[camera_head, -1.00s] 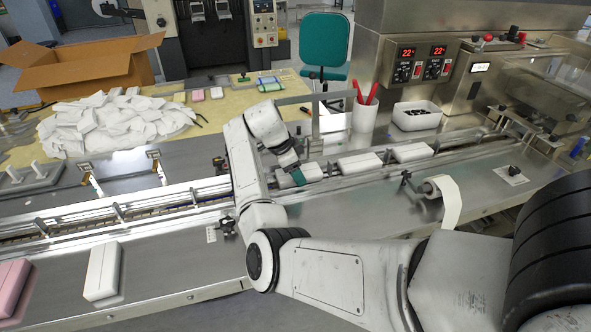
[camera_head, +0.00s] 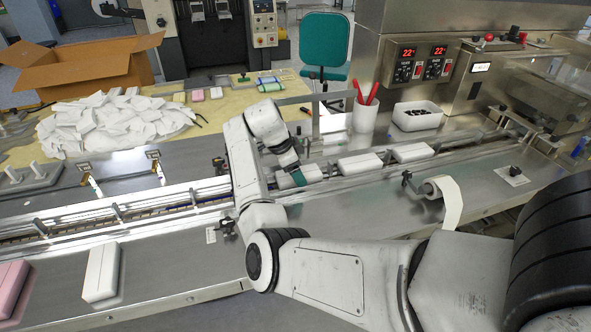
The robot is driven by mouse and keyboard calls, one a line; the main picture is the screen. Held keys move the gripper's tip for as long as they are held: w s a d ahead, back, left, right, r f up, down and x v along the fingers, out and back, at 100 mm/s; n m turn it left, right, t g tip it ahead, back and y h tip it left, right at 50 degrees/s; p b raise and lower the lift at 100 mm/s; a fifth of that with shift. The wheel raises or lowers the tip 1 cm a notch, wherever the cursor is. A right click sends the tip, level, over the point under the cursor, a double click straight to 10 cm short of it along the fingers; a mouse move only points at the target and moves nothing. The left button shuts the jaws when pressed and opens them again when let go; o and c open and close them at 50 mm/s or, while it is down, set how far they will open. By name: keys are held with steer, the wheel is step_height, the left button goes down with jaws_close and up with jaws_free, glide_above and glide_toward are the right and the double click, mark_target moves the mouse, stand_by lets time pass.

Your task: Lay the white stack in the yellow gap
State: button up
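A white stack (camera_head: 101,271) lies on the steel table at the front left, apart from my gripper. More white stacks sit in a row on the conveyor: one (camera_head: 313,172) right beside my gripper, one (camera_head: 360,164) in the middle and one (camera_head: 413,152) farther right. My gripper (camera_head: 298,179) is low over the conveyor at the left end of that row, with a teal part showing at its tip. The arm and the small size hide its fingers, so I cannot tell whether it holds anything. I cannot make out a yellow-marked gap in the conveyor.
A pink stack (camera_head: 12,284) lies left of the front white stack. Guide rails (camera_head: 115,212) run along the conveyor. A film roll (camera_head: 436,188) stands at the right. The front steel table is mostly clear.

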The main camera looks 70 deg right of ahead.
steer(key=v, duration=1)
steer(key=shift+w+r+b, duration=0.15)
steer(key=shift+r+b, duration=0.2)
steer(key=shift+b, duration=0.05)
steer(key=shift+r, duration=0.1)
